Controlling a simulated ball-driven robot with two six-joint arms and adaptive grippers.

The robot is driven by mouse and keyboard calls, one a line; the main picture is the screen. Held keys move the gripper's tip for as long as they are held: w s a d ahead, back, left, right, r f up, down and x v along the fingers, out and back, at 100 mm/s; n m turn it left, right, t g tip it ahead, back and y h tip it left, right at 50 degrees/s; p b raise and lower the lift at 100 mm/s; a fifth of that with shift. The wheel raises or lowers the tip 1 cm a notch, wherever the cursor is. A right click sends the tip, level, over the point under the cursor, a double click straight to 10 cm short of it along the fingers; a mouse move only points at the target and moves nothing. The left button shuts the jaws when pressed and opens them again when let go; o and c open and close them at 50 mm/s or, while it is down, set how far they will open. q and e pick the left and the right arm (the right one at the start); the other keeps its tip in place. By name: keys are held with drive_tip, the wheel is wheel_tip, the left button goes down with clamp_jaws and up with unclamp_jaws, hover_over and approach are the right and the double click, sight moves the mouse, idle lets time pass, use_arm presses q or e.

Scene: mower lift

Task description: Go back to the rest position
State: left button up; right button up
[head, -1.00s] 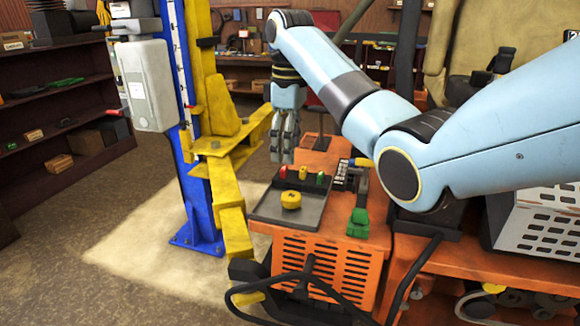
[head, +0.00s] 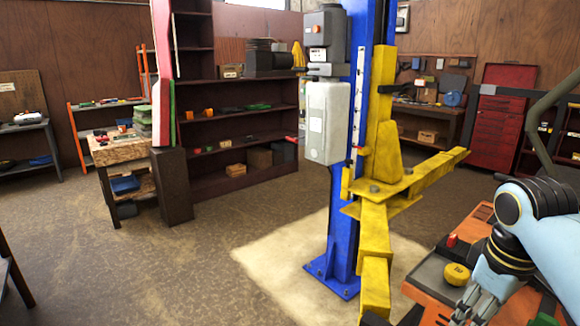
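My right arm comes in from the right edge, folded low in the picture. Its gripper (head: 468,312) points down at the lower right, over the near side of the orange cart (head: 478,222). Its fingertips are cut off or too small to show whether they are apart. My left gripper is out of view.
The blue lift post (head: 345,235) with yellow arms (head: 375,250) stands left of the cart, with a grey control box (head: 326,122) on it. Dark shelves (head: 240,150), a wooden bench (head: 120,150) and a red tool cabinet (head: 497,115) stand behind. The floor at left is open.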

drive_tip(key=s+a+m+t, duration=0.1)
drive_tip(key=s+a+m, duration=0.1)
drive_tip(key=s, duration=0.9)
drive_tip(key=s+a+m+t, duration=0.1)
drive_tip(key=s+a+m, duration=0.1)
drive_tip(key=s, duration=0.9)
wheel_tip(320, 180, down, 36)
drive_tip(key=d+g+b, duration=0.1)
drive_tip(key=d+b, duration=0.1)
drive_tip(key=b, duration=1.1)
drive_tip(key=s+f+b, duration=0.3)
drive_tip(key=s+f, duration=0.3)
drive_tip(key=f, duration=0.4)
drive_tip(key=s+d+f+g+b, duration=0.1)
drive_tip(key=s+f+b, duration=0.3)
drive_tip(key=s+f, duration=0.3)
drive_tip(key=s+f+b, duration=0.4)
drive_tip(key=s+f, duration=0.3)
drive_tip(key=f, duration=0.5)
drive_tip(key=shift+d+f+g, duration=0.25)
drive_tip(key=shift+f+g, duration=0.05)
drive_tip(key=shift+f, duration=0.05)
